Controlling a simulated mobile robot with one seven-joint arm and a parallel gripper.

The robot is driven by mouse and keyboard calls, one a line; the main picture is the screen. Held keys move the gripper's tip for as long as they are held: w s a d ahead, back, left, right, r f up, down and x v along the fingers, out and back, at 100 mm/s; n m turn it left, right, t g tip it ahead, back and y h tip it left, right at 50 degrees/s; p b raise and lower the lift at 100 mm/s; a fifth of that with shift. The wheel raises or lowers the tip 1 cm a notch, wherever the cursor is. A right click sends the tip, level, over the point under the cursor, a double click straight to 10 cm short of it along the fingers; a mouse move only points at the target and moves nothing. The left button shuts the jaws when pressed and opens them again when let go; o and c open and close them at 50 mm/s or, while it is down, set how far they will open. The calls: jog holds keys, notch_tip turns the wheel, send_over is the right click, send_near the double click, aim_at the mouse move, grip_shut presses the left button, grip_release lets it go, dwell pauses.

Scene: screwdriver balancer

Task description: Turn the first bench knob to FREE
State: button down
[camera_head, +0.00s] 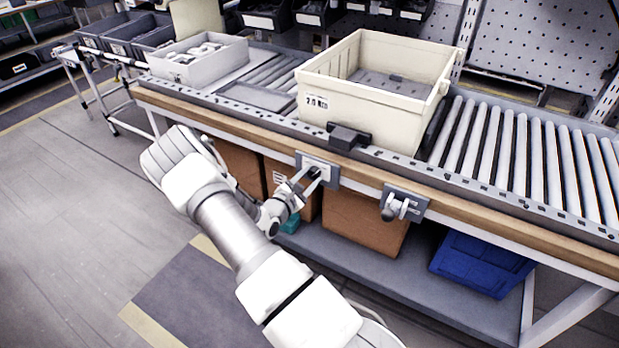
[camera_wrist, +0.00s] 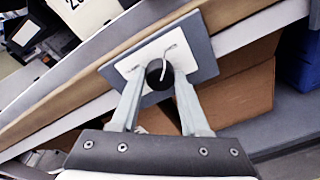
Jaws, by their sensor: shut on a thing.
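The first bench knob is a dark round knob (camera_wrist: 157,73) with a pale line on its face, set on a white label plate on a grey mounting plate (camera_wrist: 208,67). In the head view its mounting plate (camera_head: 326,170) is fixed to the bench's wooden front edge. My gripper (camera_wrist: 158,82) is shut on the knob, with one finger on each side. The head view also shows my gripper (camera_head: 309,177) at this plate, where it mostly hides the knob. The label has small marks, but the lettering is too small to read.
A second knob (camera_head: 396,208) sits on its own plate to the right. A large cream crate (camera_head: 390,105) stands on the roller conveyor (camera_head: 520,150). Cardboard boxes (camera_head: 365,222) and a blue bin (camera_head: 480,264) are on the shelf below. The floor at left is clear.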

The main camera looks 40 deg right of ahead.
jog(key=shift+c, duration=2)
grip_release()
jog(key=shift+a, duration=0.1)
jog(key=p+v, duration=0.2)
jog(key=v, duration=1.5)
jog(key=shift+a, duration=0.15)
